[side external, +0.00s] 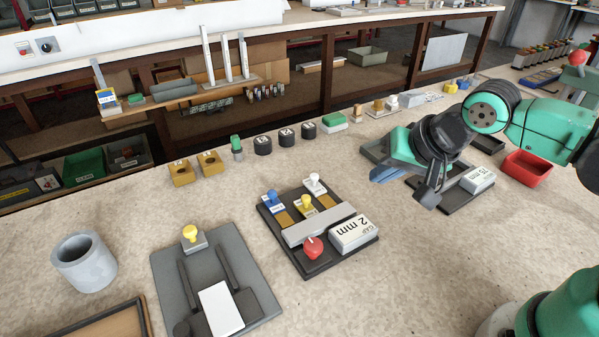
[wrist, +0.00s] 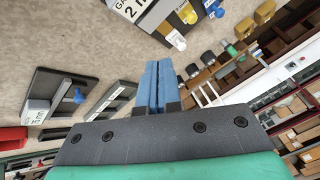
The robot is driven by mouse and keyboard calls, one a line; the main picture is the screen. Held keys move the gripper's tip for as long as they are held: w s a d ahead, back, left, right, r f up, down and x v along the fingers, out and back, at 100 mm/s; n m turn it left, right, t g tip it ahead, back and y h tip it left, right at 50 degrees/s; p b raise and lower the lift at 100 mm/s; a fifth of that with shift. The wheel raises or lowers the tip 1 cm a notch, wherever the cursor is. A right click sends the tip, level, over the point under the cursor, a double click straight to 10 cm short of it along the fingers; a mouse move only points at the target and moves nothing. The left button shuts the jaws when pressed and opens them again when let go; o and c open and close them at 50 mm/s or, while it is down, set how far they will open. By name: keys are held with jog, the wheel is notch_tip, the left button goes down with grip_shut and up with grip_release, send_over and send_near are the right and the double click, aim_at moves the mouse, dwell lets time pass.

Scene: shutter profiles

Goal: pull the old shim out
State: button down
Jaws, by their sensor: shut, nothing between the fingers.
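My gripper (side external: 378,179) is shut and empty, with its blue fingers together in the wrist view (wrist: 152,84). It hangs above the bench to the right of a dark fixture (side external: 315,270) marked "GAP 2 mm" on a white block (side external: 353,233). On this fixture stand tabs with a blue knob (side external: 271,196), a yellow knob (side external: 306,201) and a white knob (side external: 314,177), beside a grey bar (side external: 318,224) and a red knob (side external: 313,247). Their white knob also shows in the wrist view (wrist: 176,40). I cannot tell which tab is the old shim.
Another dark plate with a white block (side external: 477,180) lies right of my gripper; the wrist view shows a blue knob (wrist: 78,95) there. A red tray (side external: 527,168) stands farther right. A grey plate with a yellow knob (side external: 190,233) and a grey cup (side external: 84,262) are at left.

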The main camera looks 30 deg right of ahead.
jog(key=m, duration=0.1)
send_over(326, 211)
jog(key=s+d, duration=0.2)
jog(key=s, duration=0.1)
jog(key=shift+w+d+f, duration=0.1)
jog(key=shift+f, duration=1.8)
jog(key=shift+w+d+f, duration=0.1)
jog(key=shift+f, duration=1.8)
jog(key=w+a, duration=0.1)
jog(key=w+a+f, duration=0.1)
jog(key=shift+w+a+f, duration=0.15)
jog(key=shift+w+f, duration=0.15)
jog(key=shift+w+a+f, duration=0.1)
jog(key=shift+w+a, duration=0.25)
jog(key=shift+w, duration=2.65)
